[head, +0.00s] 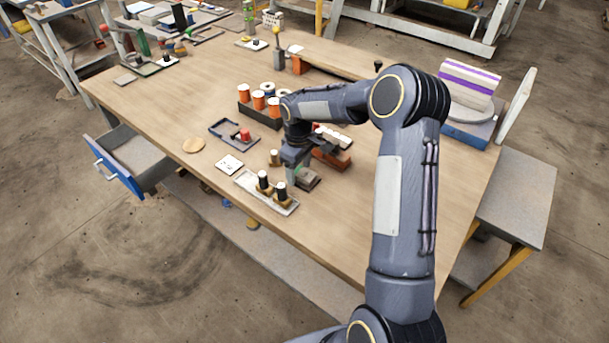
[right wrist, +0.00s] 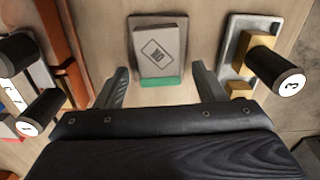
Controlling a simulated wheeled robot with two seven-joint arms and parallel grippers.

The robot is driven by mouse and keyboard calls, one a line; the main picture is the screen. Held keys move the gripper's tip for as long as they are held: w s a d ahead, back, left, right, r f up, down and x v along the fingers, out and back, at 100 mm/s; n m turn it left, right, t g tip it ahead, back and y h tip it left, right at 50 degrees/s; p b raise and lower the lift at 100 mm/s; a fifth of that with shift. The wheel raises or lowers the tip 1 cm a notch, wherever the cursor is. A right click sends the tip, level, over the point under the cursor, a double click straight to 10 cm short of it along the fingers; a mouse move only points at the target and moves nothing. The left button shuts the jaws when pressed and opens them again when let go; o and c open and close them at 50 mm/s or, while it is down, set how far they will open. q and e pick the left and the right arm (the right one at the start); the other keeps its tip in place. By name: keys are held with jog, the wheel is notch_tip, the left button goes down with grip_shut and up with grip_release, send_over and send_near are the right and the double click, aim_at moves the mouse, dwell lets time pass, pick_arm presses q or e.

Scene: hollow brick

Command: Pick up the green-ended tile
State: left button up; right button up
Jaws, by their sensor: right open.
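The green-ended tile (right wrist: 160,55) shows in the right wrist view as a grey block with a diamond mark and a green near end. It lies on a slightly larger grey plate (right wrist: 134,38). My right gripper (right wrist: 160,80) is open, with one finger to each side of the tile's green end and visible gaps on both sides. In the head view my right gripper (head: 295,172) points down near the table's front edge, beside a small dark grey piece (head: 309,180). It partly hides that spot. My left gripper is not in view.
A pale tray (head: 266,193) with black-capped pegs stands close to the gripper; a numbered peg (right wrist: 275,72) shows at the wrist view's right. A red-brown block (head: 332,158) and a rack of orange spools (head: 258,112) are nearby. The table's right front is clear.

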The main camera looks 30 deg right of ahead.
jog(key=c, duration=1.1)
